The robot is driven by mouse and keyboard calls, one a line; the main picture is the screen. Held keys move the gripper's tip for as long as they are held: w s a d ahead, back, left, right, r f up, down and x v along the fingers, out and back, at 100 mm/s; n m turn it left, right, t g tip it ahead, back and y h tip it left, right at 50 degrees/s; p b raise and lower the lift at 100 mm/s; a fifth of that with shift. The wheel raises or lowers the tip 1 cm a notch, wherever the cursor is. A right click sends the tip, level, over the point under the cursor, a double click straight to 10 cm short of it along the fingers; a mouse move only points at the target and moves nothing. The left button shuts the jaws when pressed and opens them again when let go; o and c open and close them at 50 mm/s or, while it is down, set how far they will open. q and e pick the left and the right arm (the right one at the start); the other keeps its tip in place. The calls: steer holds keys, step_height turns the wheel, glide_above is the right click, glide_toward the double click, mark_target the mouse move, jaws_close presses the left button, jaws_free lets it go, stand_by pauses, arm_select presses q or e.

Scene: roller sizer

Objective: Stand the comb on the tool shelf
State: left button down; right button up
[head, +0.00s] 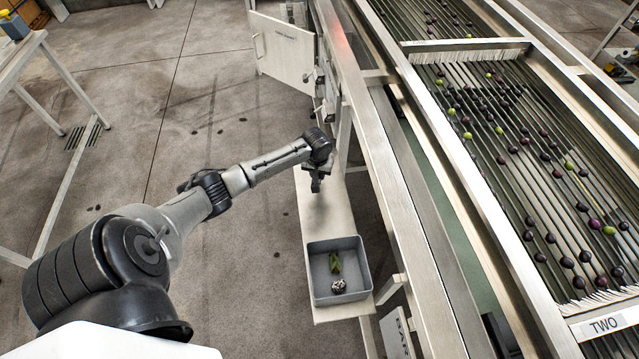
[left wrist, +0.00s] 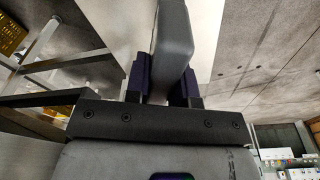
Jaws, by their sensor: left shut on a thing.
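My left gripper (head: 316,184) is over the far part of the pale tool shelf (head: 322,228) that runs along the machine's side. In the left wrist view its two dark fingers (left wrist: 165,85) are shut on a smooth grey rounded piece, which I take to be the comb (left wrist: 174,40). The comb points away from the palm, and its far end runs out of the picture. In the head view the comb is hardly told apart from the dark gripper, and I cannot tell whether it touches the shelf. My right gripper is not in view.
A grey tray (head: 318,291) with a green thing (head: 335,262) and a small pale thing (head: 338,286) sits on the shelf's near end. An open cabinet door (head: 284,50) stands beyond the gripper. The roller machine (head: 500,140) with olives lies to the right.

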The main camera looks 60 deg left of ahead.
arm_select(q)
steer(key=shift+f+b, duration=0.65)
steer(key=shift+f, duration=1.25)
steer(key=shift+f, duration=0.2)
steer(key=c, duration=1)
jaws_free()
steer(key=shift+o, duration=0.2)
steer(key=shift+r, duration=0.35)
steer(key=r+p, duration=0.1)
steer(key=r, duration=0.2)
steer(key=r+p, duration=0.1)
steer(key=r, duration=0.2)
steer(key=d+r+p, duration=0.1)
steer(key=r, duration=0.2)
steer(key=shift+s+r, duration=0.3)
steer(key=shift+s, duration=0.1)
steer(key=shift+s+r+p, duration=0.1)
steer(key=shift+r+p, duration=0.2)
steer(key=shift+r, duration=0.65)
